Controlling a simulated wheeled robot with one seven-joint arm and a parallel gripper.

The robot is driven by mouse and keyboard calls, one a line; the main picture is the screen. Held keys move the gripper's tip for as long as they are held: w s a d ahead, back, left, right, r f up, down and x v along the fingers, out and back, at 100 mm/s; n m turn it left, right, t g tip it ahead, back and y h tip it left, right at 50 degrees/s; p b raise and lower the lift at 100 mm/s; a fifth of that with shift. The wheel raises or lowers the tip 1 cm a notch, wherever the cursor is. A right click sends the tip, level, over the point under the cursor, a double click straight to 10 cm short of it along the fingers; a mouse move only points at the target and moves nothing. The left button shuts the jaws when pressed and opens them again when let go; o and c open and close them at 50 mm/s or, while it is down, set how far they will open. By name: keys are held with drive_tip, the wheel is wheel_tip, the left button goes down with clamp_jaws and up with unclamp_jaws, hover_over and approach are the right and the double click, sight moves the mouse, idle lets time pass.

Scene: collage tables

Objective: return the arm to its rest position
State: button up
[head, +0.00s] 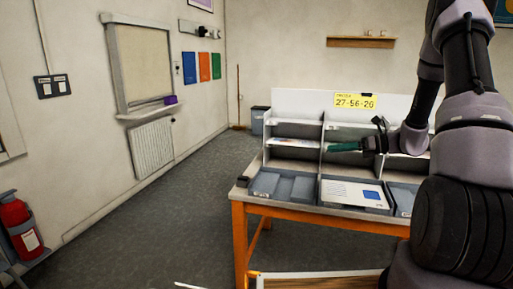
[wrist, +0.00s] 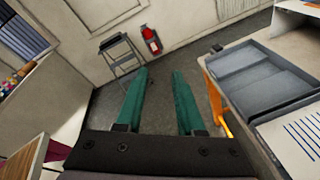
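My arm reaches in from the right of the head view, bent at the elbow. My gripper (head: 344,147) has green fingers and points left, in front of the shelf unit above the table. In the wrist view my gripper (wrist: 160,98) shows two green fingers standing apart with nothing between them, only floor and wall beyond. Its fingertips touch nothing that I can see.
An orange-legged table (head: 239,232) bears a white and grey shelf unit (head: 289,104) and grey trays (head: 282,186); papers lie in the middle tray. A wooden surface (head: 320,283) is at the bottom. A fire extinguisher (head: 20,225) stands left. Floor at left is clear.

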drive_tip(key=s+a+r+n+g+h, duration=0.3)
drive_tip(key=s+a+r+n, duration=0.2)
drive_tip(key=s+r+n, duration=0.25)
drive_tip(key=s+d+r+n+t+h, duration=0.2)
drive_tip(key=s+r+n+t+h, duration=0.3)
drive_tip(key=s+r+n+h, duration=0.4)
drive_tip(key=s+r+n, duration=0.5)
drive_tip(key=s+n, duration=0.2)
drive_tip(key=s, duration=0.2)
drive_tip(key=shift+s+d+r, duration=0.15)
drive_tip(key=shift+s+r, duration=0.05)
drive_tip(key=shift+s, duration=0.15)
